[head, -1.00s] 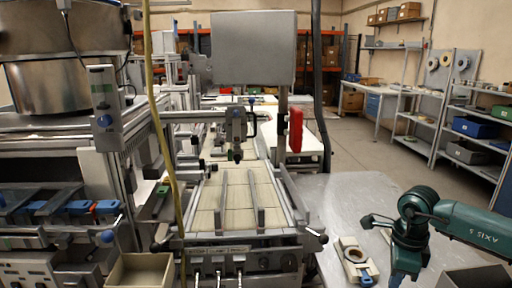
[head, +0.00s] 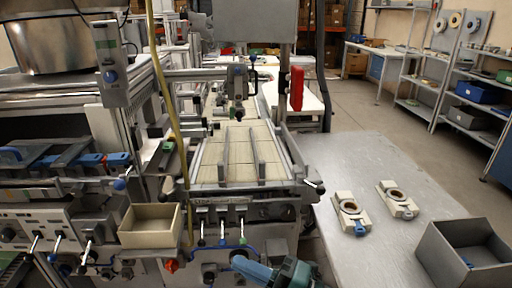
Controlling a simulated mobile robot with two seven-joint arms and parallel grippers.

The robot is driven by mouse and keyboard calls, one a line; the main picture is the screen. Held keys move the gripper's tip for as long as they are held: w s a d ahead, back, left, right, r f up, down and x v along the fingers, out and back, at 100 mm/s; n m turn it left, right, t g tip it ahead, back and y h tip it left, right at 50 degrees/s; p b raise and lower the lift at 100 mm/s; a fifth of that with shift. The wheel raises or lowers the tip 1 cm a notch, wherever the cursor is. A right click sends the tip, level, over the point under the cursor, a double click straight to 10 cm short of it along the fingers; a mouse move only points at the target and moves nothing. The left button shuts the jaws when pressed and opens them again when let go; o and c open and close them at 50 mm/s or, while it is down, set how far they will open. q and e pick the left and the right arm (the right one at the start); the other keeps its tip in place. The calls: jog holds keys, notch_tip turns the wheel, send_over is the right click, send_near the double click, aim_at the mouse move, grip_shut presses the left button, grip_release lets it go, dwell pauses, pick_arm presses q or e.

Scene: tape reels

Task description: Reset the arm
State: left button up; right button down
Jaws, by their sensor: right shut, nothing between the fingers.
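My right arm shows only at the bottom edge, a little right of the middle, as a dark green joint with a blue part. My right gripper (head: 254,270) is low there, in front of the machine and left of the grey table; it is shut with nothing held. Its fingertips are hard to make out, and the rest of the arm is cut off by the frame. My left gripper is not in view. Two cream holders with round openings, the nearer one (head: 350,212) and the farther one (head: 397,199), lie on the grey table (head: 375,160), away from the gripper.
A grey open bin (head: 468,254) with something blue inside stands at the table's right. A beige open box (head: 150,224) sits at the machine's front left, beside a yellow hose (head: 172,110). Shelves (head: 470,90) stand at the back right.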

jog(key=s+d+f+m+t+h, duration=0.1)
jog(key=s+d+f+m+h, duration=0.4)
jog(key=f+m, duration=0.5)
jog(key=s+d+f+m+t+h, duration=0.2)
jog(key=s+d+f+m+h, duration=0.3)
jog(key=d+f+m+h, duration=0.5)
jog(key=d+m, duration=0.1)
jog(key=m, duration=0.6)
jog(key=shift+s+f+h, duration=0.15)
jog(key=shift+f+h, duration=0.15)
jog(key=shift+f, duration=0.1)
